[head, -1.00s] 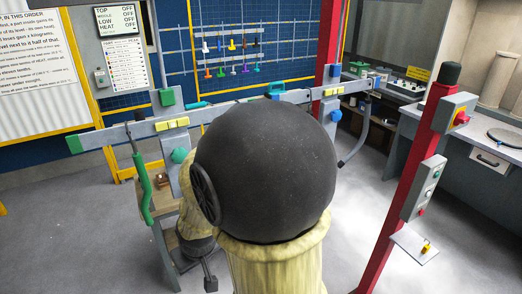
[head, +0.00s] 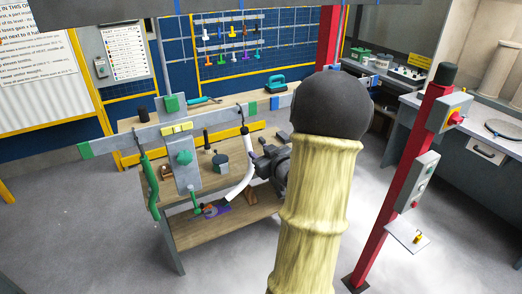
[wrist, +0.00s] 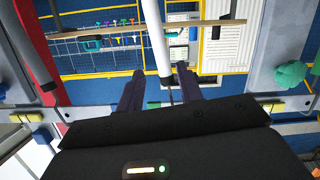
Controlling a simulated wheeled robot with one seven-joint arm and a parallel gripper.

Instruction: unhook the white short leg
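The white short leg (head: 241,182) hangs from the long grey rail (head: 122,138) in the head view, with its dark end up at the rail and its white, bent length below. My gripper (head: 258,163) is just right of it, at about mid height. In the wrist view the white leg (wrist: 154,38) runs between the two dark fingertips of my gripper (wrist: 160,72). The fingers are apart, with a gap visible on both sides of the leg. The hook itself is too small to make out clearly.
A green leg (head: 150,188) hangs farther left on the rail. A wooden workbench (head: 228,222) with small items stands behind and below. A red post (head: 405,185) with switch boxes stands to the right. Grey floor is open in front.

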